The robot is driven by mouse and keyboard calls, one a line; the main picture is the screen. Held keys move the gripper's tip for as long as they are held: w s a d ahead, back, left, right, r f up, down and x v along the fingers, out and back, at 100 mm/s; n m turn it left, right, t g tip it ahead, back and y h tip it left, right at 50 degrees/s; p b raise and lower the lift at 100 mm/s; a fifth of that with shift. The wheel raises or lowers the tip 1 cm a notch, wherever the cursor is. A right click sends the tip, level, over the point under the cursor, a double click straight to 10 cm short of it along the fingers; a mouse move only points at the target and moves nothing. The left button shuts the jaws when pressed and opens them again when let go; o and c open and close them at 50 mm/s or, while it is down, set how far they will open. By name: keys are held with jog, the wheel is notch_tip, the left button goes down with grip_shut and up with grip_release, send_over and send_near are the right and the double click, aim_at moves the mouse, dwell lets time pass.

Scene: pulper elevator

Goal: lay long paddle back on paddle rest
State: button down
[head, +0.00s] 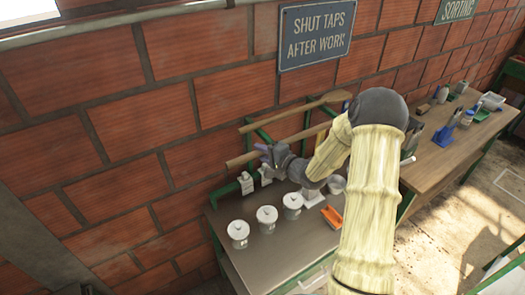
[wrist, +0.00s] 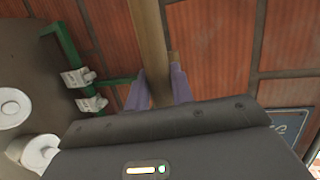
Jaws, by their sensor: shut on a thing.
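My gripper (head: 262,152) is shut on the wooden shaft of the long paddle (head: 238,161), near the brick wall. In the wrist view the shaft (wrist: 150,45) runs upward from between the lilac fingers (wrist: 157,92). The paddle's other end is partly hidden behind my arm. The green paddle rest (head: 264,135) has brackets at the wall; a green bracket also shows left of the shaft in the wrist view (wrist: 68,50). A second wooden paddle (head: 290,110) lies higher on the rest. I cannot tell whether the held shaft touches the rest.
White taps (head: 246,183) sit at the wall. A wooden table (head: 440,165) with tools stands to the right.

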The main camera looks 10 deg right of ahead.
jog(key=shift+a+f, duration=0.1)
jog(key=shift+a, duration=0.2)
jog(key=c, duration=1.1)
grip_release()
jog(key=shift+s+d, duration=0.1)
jog(key=shift+s, duration=0.05)
jog(key=b+v, duration=0.5)
jog(key=v, duration=1.2)
jog(key=shift+d, duration=0.15)
jog(key=shift+f, duration=0.1)
